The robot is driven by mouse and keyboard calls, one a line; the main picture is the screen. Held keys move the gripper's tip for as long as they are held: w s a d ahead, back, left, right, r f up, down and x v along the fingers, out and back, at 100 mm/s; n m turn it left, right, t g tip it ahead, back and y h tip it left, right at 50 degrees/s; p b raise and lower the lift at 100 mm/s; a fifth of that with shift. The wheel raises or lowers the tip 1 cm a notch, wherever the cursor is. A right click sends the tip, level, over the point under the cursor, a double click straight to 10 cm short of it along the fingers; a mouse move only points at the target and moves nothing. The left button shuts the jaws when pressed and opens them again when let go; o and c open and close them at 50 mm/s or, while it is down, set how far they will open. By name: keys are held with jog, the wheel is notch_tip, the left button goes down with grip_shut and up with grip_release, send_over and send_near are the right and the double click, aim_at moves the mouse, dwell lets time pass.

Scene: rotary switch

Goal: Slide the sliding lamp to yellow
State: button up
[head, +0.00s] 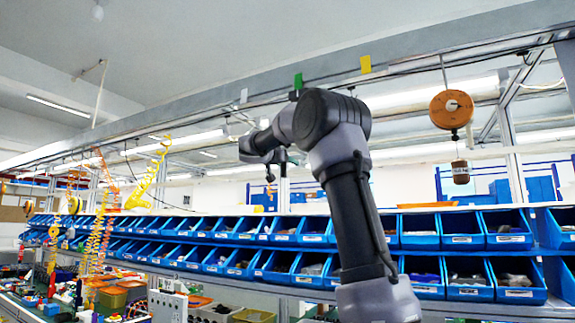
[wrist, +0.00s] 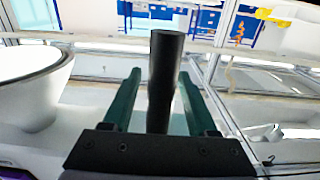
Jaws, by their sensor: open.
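In the head view, an overhead rail carries a yellow tag (head: 365,64), a green tag (head: 298,81) and a whitish tag (head: 243,96). A small black block sits just under the green tag (head: 294,96); it may be the sliding lamp's carrier, but I cannot tell. In the wrist view, a dark upright cylinder (wrist: 166,55) stands between the two green fingers of my gripper (wrist: 161,80). The fingers are apart, one on each side of it, with visible gaps. Whether this cylinder is part of the lamp is unclear. My gripper's fingers are not clear in the head view.
Rows of blue bins (head: 420,230) line the shelf below the rail. An orange reel (head: 451,109) hangs at right, and yellow coiled hoses (head: 150,178) hang at left. A large white rounded shape (wrist: 30,85) fills the wrist view's left edge.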

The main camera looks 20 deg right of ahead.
grip_shut()
dwell(1.3)
